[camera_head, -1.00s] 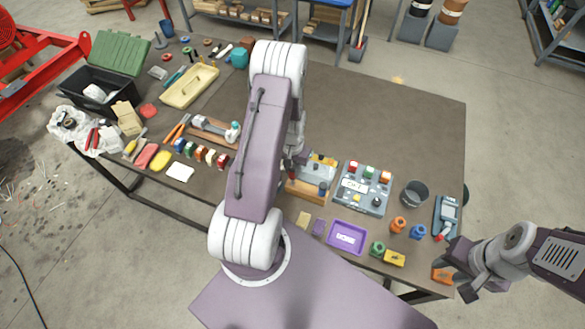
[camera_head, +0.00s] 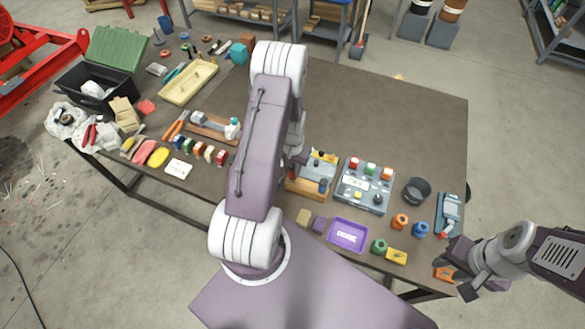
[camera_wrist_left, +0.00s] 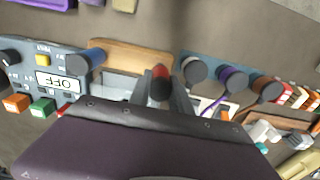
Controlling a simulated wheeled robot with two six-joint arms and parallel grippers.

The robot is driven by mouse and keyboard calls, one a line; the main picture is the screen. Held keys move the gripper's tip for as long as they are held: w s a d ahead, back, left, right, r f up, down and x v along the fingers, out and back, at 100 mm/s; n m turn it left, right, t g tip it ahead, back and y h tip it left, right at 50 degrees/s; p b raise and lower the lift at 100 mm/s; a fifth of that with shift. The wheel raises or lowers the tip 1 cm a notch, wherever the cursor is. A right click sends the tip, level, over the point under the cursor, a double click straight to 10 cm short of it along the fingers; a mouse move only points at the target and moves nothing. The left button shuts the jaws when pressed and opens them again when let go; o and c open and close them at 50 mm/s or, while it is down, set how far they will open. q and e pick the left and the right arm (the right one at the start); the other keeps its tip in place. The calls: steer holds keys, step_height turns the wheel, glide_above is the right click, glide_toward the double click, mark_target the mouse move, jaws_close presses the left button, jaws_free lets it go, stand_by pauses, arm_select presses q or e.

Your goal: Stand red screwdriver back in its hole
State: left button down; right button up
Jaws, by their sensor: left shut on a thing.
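The red screwdriver shows its red handle (camera_wrist_left: 160,80) end-on in the left wrist view. My left gripper (camera_wrist_left: 162,92) is shut on it, one finger on each side. In the head view a bit of red handle (camera_head: 292,176) shows by the wooden block (camera_head: 303,189), and my left gripper (camera_head: 296,158) is mostly hidden by its arm. The wooden block (camera_wrist_left: 150,55) also shows in the wrist view, with a blue-handled tool (camera_wrist_left: 85,61) at one end. The screwdriver's shaft and its hole are hidden. My right gripper (camera_head: 464,283) hangs at the table's right front corner.
A grey switch panel (camera_head: 365,187) reading OFF is right of the block. A purple tray (camera_head: 347,235) lies in front. A grey cup (camera_head: 416,191) and a meter (camera_head: 449,212) stand further right. An orange block (camera_head: 443,274) is beside my right gripper. The table's back right is clear.

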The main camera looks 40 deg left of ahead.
arm_select(q)
steer(key=shift+f+b, duration=0.5)
steer(key=shift+f, duration=0.25)
steer(key=c, duration=1.1)
jaws_free()
step_height(320, 180, up, 9)
steer(key=shift+r+b, duration=0.1)
steer(key=shift+b, duration=0.7)
steer(key=shift+d, duration=0.1)
